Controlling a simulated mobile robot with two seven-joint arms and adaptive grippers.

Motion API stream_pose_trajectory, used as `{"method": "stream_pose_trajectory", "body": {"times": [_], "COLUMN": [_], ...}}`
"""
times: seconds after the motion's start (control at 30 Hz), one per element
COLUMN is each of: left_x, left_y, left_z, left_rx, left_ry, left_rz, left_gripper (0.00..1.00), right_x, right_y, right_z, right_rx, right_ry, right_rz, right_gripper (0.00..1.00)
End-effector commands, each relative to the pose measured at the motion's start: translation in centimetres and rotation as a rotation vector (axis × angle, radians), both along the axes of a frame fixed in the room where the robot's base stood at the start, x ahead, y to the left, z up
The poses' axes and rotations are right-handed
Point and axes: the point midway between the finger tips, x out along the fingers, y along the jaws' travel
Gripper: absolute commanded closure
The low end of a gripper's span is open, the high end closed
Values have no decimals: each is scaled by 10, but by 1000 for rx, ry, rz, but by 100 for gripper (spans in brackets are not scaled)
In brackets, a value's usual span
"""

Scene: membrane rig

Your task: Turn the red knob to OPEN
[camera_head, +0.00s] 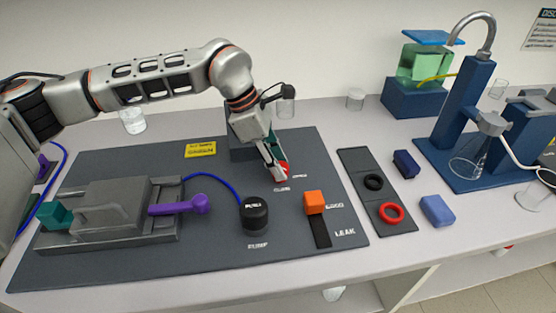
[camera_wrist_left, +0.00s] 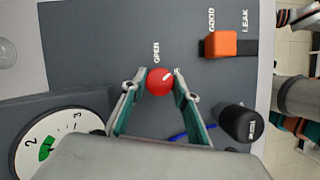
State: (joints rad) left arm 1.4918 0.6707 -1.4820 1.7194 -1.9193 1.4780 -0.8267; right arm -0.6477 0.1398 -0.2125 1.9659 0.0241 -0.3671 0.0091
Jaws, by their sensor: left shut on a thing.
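The red knob (camera_head: 284,171) sits on the dark grey mat, near the back. My left gripper (camera_head: 274,167) reaches down over it, shut on it. In the left wrist view the red knob (camera_wrist_left: 160,82) is between the two fingertips of my left gripper (camera_wrist_left: 156,86). A white mark on the knob points up and right in that view, toward a small label partly hidden by the right finger. The OPEN label (camera_wrist_left: 157,52) lies straight above the knob there. My right gripper is not in view.
A black PUMP knob (camera_head: 254,213) and an orange block (camera_head: 314,202) stand in front of the red knob. A grey clamp rig with a purple handle (camera_head: 178,208) is at left. A dial gauge (camera_wrist_left: 60,140) shows beside my gripper. Rings lie on a dark tray (camera_head: 359,163) at right.

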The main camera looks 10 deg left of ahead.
Motion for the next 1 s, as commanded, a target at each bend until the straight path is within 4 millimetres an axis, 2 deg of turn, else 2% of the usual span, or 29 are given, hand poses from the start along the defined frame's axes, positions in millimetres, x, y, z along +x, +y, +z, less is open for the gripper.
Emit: {"method": "stream_pose_trajectory", "body": {"times": [0.6,1.0], "left_x": [-3,-4], "left_y": [-2,-2], "left_z": [-2,-1], "left_rx": [0,1], "left_ry": [0,1], "left_rz": [576,847], "left_gripper": [92,92], "right_x": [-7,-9], "right_y": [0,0], "right_z": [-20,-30], "right_rx": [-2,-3], "right_ry": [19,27], "right_rz": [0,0], "right_gripper": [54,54]}}
